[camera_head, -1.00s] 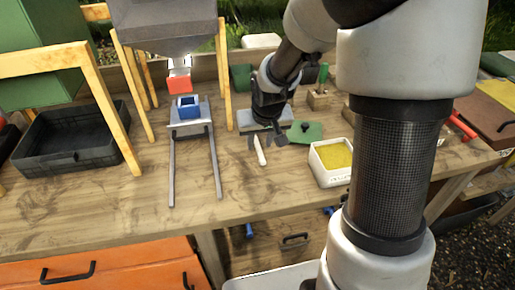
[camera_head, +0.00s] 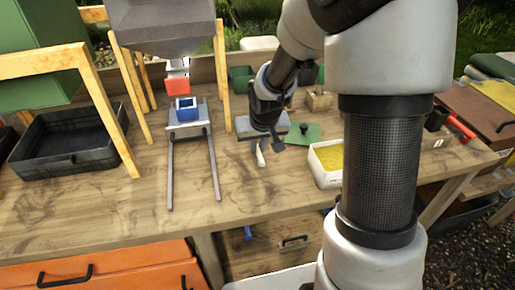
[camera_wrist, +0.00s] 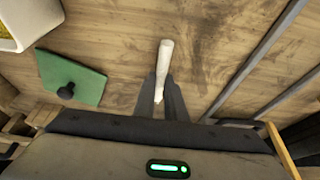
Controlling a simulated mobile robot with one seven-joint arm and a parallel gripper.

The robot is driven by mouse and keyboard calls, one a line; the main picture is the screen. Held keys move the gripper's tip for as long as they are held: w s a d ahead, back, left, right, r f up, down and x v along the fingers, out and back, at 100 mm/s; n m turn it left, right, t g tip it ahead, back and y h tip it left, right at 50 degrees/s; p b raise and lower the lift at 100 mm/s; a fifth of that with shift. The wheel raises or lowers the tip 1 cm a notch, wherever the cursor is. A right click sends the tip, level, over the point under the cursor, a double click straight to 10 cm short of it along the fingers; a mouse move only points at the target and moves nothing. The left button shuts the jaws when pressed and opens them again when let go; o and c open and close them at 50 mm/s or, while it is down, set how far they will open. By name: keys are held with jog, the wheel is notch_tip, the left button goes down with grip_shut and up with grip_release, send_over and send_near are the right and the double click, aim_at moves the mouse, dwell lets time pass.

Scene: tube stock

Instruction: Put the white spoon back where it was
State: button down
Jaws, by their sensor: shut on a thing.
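The white spoon (camera_head: 261,156) hangs from my gripper (camera_head: 264,141) over the middle of the workbench. In the wrist view the spoon (camera_wrist: 164,62) lies between the two dark fingertips (camera_wrist: 163,85), which are shut on it. Its pale far part sticks out beyond the tips, and a short narrow part shows between the fingers. I cannot tell whether the spoon touches the wood.
A green board with a black knob (camera_head: 312,133) lies right of my gripper. A white tub with yellow contents (camera_head: 317,162) is nearer right. A metal-railed stand with a blue box (camera_head: 172,134) is left. Bare wood (camera_head: 250,190) lies in front.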

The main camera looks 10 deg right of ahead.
notch_tip(320, 180, up, 9)
jog(key=p, duration=0.2)
send_over(262, 160)
jog(key=shift+a+f, duration=0.1)
jog(key=shift+f, duration=0.35)
jog(key=shift+s+f, duration=0.2)
jog(key=shift+s, duration=0.05)
jog(key=shift+f+b, duration=2.65)
jog(key=shift+f, duration=0.7)
jog(key=shift+f+b, duration=0.5)
jog(key=shift+f, duration=0.1)
jog(key=c, duration=1.7)
grip_release()
jog(key=shift+r, duration=0.1)
